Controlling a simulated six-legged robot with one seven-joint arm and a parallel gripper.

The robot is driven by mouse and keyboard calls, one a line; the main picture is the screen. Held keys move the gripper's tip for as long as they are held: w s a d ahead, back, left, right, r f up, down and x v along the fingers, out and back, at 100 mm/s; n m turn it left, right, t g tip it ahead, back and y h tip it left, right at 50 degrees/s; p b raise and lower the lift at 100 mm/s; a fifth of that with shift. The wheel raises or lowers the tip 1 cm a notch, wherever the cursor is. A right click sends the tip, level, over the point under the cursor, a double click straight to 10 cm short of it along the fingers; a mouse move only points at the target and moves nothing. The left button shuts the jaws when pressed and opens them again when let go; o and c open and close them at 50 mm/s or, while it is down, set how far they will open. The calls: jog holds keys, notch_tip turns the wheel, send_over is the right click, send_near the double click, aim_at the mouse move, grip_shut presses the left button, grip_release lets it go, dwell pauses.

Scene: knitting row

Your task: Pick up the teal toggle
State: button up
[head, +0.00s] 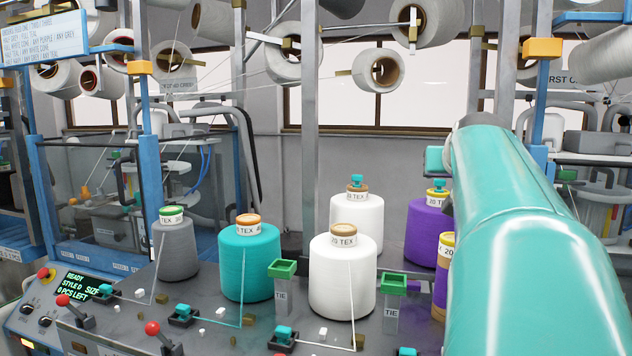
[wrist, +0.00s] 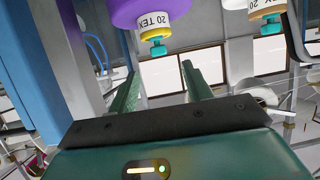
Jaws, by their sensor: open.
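Small teal toggles show in several places, and I cannot tell which one the task means. In the head view one teal toggle (head: 357,181) sits on top of the rear white cone, and another (head: 437,185) on the purple cone (head: 422,228). Others, such as this front toggle (head: 183,310), sit in dark holders along the front. In the wrist view, which is turned over, the purple cone's toggle (wrist: 157,48) is beyond my gripper (wrist: 161,82). The rear toggle (wrist: 272,27) is farther right. My gripper is open with nothing between its fingers; my arm hides it in the head view.
Teal (head: 247,265), grey (head: 176,250) and white (head: 342,277) cones stand on the grey deck. Green-topped TIE posts (head: 281,285) stand between them. Red-knobbed levers (head: 75,308) are at front left. Blue posts and taut threads surround the deck.

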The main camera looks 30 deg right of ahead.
aim_at(441, 180)
jog(key=x, duration=0.8)
jog(key=shift+w+d+f, duration=0.1)
jog(key=shift+w+d, duration=0.05)
jog(key=c, duration=0.9)
